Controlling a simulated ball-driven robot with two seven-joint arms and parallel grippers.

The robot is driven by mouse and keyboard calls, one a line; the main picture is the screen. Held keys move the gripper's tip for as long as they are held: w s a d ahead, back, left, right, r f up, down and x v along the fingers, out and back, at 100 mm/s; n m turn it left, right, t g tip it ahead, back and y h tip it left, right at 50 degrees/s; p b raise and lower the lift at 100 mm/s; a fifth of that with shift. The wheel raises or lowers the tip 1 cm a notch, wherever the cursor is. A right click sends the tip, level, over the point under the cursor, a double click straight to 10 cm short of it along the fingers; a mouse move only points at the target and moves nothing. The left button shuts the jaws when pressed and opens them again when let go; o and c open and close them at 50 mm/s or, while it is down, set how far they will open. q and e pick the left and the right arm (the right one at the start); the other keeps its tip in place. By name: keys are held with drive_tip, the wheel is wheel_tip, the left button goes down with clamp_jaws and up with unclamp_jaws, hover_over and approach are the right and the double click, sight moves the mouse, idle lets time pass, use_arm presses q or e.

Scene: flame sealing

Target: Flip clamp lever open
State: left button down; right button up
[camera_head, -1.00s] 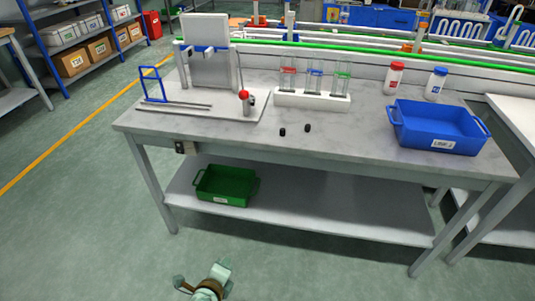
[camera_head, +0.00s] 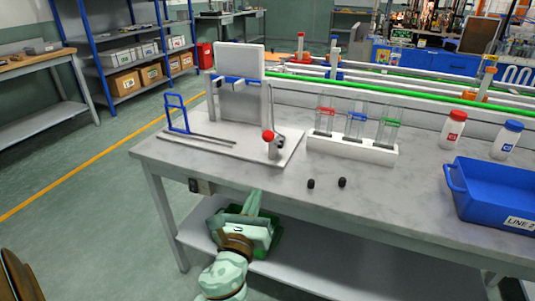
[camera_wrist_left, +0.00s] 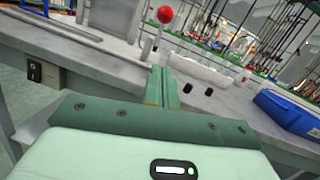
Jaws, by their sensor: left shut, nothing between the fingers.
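A lever with a red ball knob (camera_head: 268,135) stands on the white base plate (camera_head: 212,140) of a fixture on the workbench. The red knob also shows in the left wrist view (camera_wrist_left: 165,14), above the fingertips. A white upright panel with a blue clamp bar (camera_head: 236,80) stands at the back. My left gripper (camera_head: 252,197) is shut and empty in front of the bench's front edge, below and apart from the lever. Its closed fingers (camera_wrist_left: 162,84) point at the bench. My right gripper is out of view.
A white rack (camera_head: 352,148) with several tubes stands right of the fixture. Two black caps (camera_head: 326,183) lie near the front edge. A blue bin (camera_head: 490,195) is at the right. A switch box (camera_head: 201,186) hangs under the front edge. Two bottles (camera_head: 452,130) stand behind the bin.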

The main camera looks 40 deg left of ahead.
use_arm(q)
drive_tip(key=r+x, duration=0.3)
drive_tip(key=x, duration=0.9)
drive_tip(key=shift+a, duration=0.3)
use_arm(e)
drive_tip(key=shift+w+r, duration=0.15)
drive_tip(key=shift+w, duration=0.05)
use_arm(q)
drive_tip(key=shift+p, duration=0.3)
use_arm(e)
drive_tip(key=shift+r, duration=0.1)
